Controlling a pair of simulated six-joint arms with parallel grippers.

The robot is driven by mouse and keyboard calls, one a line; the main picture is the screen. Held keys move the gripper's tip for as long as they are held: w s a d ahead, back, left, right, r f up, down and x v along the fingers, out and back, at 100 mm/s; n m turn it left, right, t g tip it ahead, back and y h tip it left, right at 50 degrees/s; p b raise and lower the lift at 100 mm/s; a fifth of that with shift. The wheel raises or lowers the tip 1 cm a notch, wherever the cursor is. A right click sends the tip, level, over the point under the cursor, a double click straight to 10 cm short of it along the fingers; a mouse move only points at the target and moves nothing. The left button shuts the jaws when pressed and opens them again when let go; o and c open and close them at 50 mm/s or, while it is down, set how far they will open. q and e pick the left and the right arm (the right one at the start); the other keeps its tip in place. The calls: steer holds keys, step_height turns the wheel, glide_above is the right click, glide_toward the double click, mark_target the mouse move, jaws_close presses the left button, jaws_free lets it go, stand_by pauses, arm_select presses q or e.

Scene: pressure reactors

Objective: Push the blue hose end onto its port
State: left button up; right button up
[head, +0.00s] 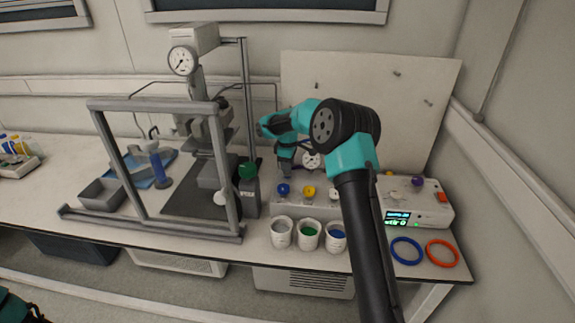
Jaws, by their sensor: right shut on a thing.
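My right arm comes in from the lower right and reaches over the grey-white bench unit (355,207). My right gripper (286,172) points down at the left end of this unit, just above and behind a blue knob (283,189). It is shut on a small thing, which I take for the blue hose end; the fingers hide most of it. I cannot tell whether it touches its port, as the port is hidden by the gripper. Only a teal and black part of my left arm shows at the bottom left corner; its gripper is out of view.
Yellow (309,191) and white knobs sit beside the blue one. Several white cups (282,232) stand in front. A blue ring (406,251) and an orange ring (442,253) lie at right. A grey-framed reactor stand (223,170) with a green-capped bottle (249,190) stands close at left.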

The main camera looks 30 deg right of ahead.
steer(key=shift+f, duration=0.6)
stand_by(0.4)
steer(key=o, duration=0.9)
steer(key=shift+o, duration=0.2)
step_height(320, 180, up, 17)
steer(key=shift+r, duration=0.2)
stand_by(0.3)
